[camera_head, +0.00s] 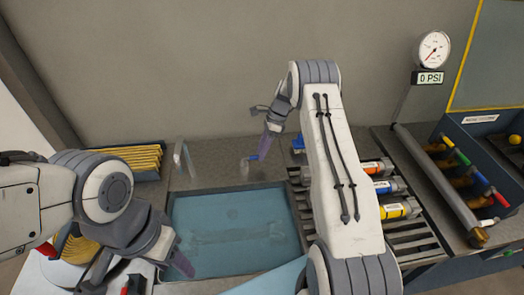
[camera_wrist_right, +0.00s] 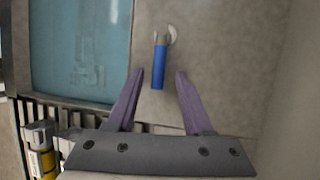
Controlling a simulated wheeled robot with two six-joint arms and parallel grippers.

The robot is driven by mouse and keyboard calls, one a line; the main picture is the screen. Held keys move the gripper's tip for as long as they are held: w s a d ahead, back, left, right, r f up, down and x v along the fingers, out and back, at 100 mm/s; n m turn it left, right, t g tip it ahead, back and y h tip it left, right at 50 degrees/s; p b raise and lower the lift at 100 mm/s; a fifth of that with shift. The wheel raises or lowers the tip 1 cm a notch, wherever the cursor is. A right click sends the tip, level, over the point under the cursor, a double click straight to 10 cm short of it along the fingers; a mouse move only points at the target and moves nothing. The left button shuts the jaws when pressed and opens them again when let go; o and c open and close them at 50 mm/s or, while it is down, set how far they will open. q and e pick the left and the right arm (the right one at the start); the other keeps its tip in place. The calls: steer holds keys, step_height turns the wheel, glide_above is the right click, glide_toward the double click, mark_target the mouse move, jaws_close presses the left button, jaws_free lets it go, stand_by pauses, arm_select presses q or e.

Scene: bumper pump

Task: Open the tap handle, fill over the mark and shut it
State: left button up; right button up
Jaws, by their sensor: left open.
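The blue tap handle (camera_head: 254,157) stands out from a small metal stem behind the basin. It also shows in the right wrist view (camera_wrist_right: 158,70), with its metal end at the far side. My right gripper (camera_head: 266,148) points down at it from above. In the right wrist view the fingers (camera_wrist_right: 160,74) are apart, one on each side of the handle's near part; contact cannot be told. The basin (camera_head: 180,245) has a blue-tinted inside; no mark or water level can be made out. My left gripper (camera_head: 148,272) is open and apart from the handle, at the basin's front left.
A pale upright piece (camera_head: 184,158) stands behind the basin's left corner. A rack (camera_head: 425,245) with orange, blue and yellow-banded cylinders lies to the right. Beyond it are a long bar (camera_head: 437,180), colored levers and a gauge (camera_head: 432,48) labelled 0 PSI. Yellow stacked items (camera_head: 135,157) sit left.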

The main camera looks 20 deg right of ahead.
steer(key=shift+d+r, duration=0.25)
steer(key=shift+r, duration=0.15)
steer(key=b+v, duration=0.2)
steer(key=v, duration=0.7)
steer(key=shift+r+b, duration=0.25)
steer(key=shift+b, duration=0.05)
stand_by(0.4)
steer(key=shift+s+a+t+h+p, duration=0.6)
steer(key=shift+s+a+t+p, duration=0.45)
steer(key=shift+s+t+p, duration=1.75)
steer(key=shift+n+g, duration=0.3)
steer(key=shift+g, duration=0.5)
steer(key=p+x, duration=0.1)
steer(key=x, duration=0.2)
steer(key=p+x, duration=0.1)
steer(key=x, duration=0.3)
steer(key=w+p+x, duration=0.1)
steer(key=x, duration=0.2)
steer(key=shift+w+d+f, duration=0.1)
steer(key=shift+f, duration=0.2)
